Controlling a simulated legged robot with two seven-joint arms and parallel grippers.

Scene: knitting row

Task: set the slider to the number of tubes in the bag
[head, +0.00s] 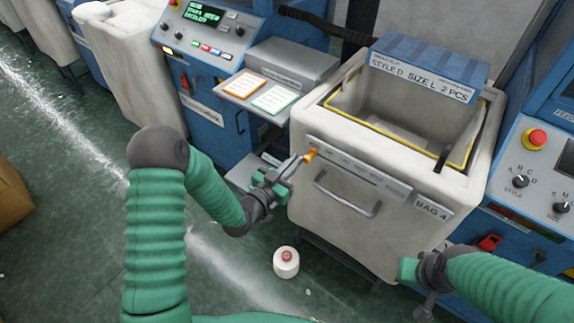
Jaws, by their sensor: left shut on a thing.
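The open-topped white bag (340,215) labelled BAG 4 stands right of centre. A grey slider rail (365,171) with small marks runs along its upper front; the marks are too small to read. The orange slider knob (311,155) is at the rail's left end. My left gripper (301,161) is shut on the knob. Inside the bag I see pale lining and a lighter patch low down; I cannot make out tubes. My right gripper (415,287) is low at the bag's lower right, and its jaws are not clear.
A blue sign (428,72) above the bag reads STYLE D SIZE L 2 PCS. A bar handle (347,203) is on the bag's front. A white cone of yarn (286,262) stands on the green floor. Blue machines with a control panel (208,38) and knobs flank the bag.

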